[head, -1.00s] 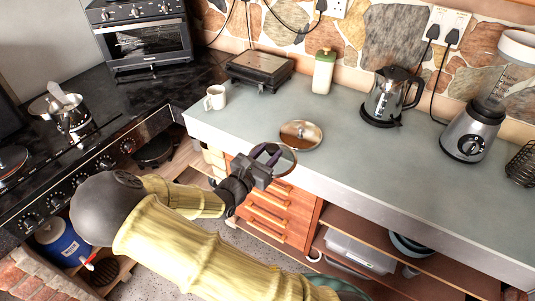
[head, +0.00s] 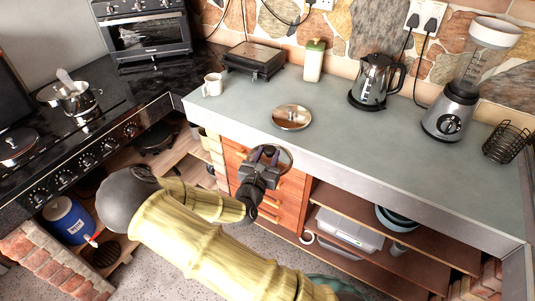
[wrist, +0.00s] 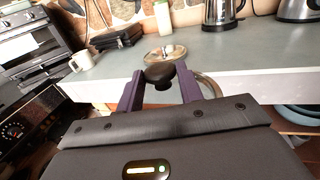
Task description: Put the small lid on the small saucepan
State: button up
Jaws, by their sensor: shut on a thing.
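My gripper (head: 264,158) is shut on the black knob of the small lid (head: 284,158), a round shiny disc. It holds the lid in the air by the front edge of the counter. The wrist view shows the knob (wrist: 160,75) between the purple fingers, with part of the lid's rim (wrist: 209,86) to the right. A shiny metal saucepan (head: 78,101) stands on the stove at the left, far from my gripper. It looks like the small saucepan; a pale handle-like piece rises behind it, and its inside is hard to see.
Another lid (head: 292,118) lies on the grey counter (head: 350,150). A white mug (head: 212,85), black grill (head: 254,60), bottle (head: 314,61), kettle (head: 374,82) and blender (head: 452,112) stand there. A covered pan (head: 17,145) is at the stove's left. The counter's front edge is beside my gripper.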

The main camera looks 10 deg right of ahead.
notch_tip(320, 180, down, 15)
jog(key=s+n+t+y, duration=0.1)
jog(key=n+t+y, duration=0.1)
jog(key=n+y, duration=0.4)
jog(key=shift+s+d+f+t+y, duration=0.2)
jog(key=shift+s+d+t+y, duration=0.15)
jog(key=shift+y, duration=1.25)
jog(key=shift+a, duration=0.1)
